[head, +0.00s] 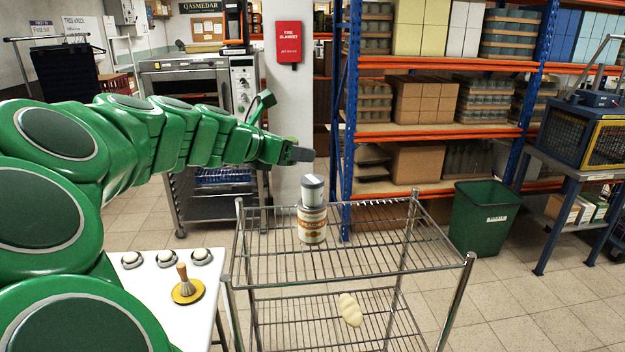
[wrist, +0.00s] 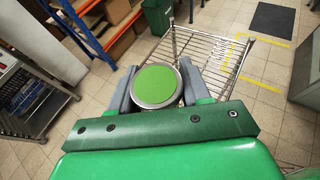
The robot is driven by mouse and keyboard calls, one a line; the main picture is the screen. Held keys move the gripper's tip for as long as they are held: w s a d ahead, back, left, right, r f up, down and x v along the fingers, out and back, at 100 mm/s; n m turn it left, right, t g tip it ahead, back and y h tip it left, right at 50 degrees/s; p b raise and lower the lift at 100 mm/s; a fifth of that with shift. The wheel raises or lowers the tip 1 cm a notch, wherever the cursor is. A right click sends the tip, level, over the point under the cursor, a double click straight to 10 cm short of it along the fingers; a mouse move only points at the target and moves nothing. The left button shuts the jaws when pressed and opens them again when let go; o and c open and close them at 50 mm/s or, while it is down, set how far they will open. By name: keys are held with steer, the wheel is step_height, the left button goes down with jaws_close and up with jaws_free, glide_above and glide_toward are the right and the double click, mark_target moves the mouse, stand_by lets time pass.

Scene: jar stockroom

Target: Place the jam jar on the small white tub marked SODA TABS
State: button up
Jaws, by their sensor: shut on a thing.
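The jam jar shows in the wrist view as a round green lid (wrist: 156,86) with a metal rim, between the two fingers. My gripper (wrist: 157,88) is shut on it. The tub's marking is too small to read. The wrist view hides this stack.
The wire rack (head: 365,266) has free room to the right of the stack; a pale lumpy thing (head: 350,309) lies on its lower shelf. Shelving (head: 440,131) and a green bin (head: 484,222) stand behind.

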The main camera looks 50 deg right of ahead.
steer(key=s+a+r+m+g, duration=0.1)
steer(key=s+r+m+g, duration=0.2)
steer(key=s+r, duration=0.4)
glide_above(317, 177)
steer(key=shift+y, duration=0.3)
steer(key=f, duration=1)
steer(key=shift+s+f, duration=0.3)
steer(key=shift+f, duration=0.05)
steer(key=shift+w+d+f, duration=0.1)
steer(key=shift+w+f, duration=0.05)
steer(key=shift+f, duration=1.6)
steer(key=shift+f, duration=0.15)
steer(key=o, duration=1.1)
steer(key=shift+r, duration=0.2)
steer(key=v, duration=1.2)
steer(key=shift+w, duration=0.1)
